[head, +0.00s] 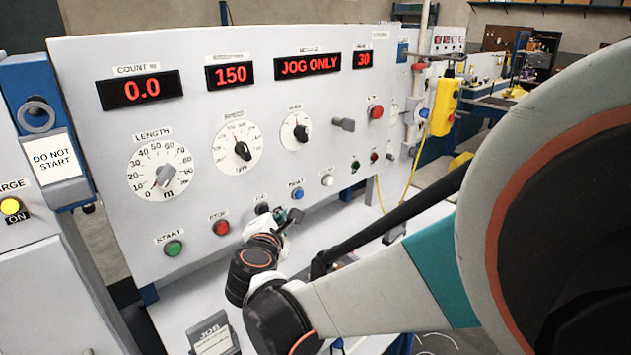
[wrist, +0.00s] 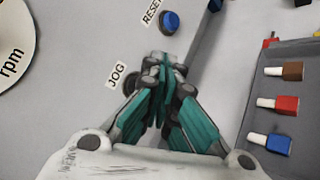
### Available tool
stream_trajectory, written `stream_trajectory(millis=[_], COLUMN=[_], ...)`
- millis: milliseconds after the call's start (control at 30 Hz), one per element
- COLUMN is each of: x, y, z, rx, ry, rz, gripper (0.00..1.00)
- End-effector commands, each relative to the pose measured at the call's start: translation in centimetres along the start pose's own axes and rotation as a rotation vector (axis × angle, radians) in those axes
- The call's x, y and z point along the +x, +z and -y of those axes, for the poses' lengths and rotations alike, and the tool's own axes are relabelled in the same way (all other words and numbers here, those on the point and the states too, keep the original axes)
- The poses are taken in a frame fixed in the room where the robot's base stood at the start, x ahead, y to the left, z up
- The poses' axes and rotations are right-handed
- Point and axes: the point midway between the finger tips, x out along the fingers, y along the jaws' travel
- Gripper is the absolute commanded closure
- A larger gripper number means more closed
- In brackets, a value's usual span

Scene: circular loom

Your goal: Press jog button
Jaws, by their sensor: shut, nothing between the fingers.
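The jog button (head: 262,208) is a small dark button under the JOG label on the grey control panel (head: 330,160). In the wrist view the jog button (wrist: 130,83) is partly hidden behind my gripper's left finger, beside the JOG label (wrist: 116,74). My gripper (head: 288,214) is shut and empty, close to the panel just right of the jog button. In the wrist view my gripper's tips (wrist: 164,64) lie up and right of the button, on the side toward the blue reset button. I cannot tell whether the tips touch the panel.
The blue reset button (head: 298,194) is right of the jog button; the red stop button (head: 221,227) and green start button (head: 174,248) are left. A display (head: 308,66) reads JOG ONLY. In the wrist view, brown, red (wrist: 285,104) and blue pieces sit on a grey surface at right.

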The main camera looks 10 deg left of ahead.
Motion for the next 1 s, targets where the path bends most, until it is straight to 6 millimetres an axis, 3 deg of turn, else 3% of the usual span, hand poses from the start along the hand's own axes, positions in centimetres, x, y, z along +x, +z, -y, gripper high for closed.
stream_trajectory(millis=[1000], x=[0.54], y=[-0.39], z=[-0.40], rx=[0.000], ry=[0.000], rz=[0.000], gripper=[1.00])
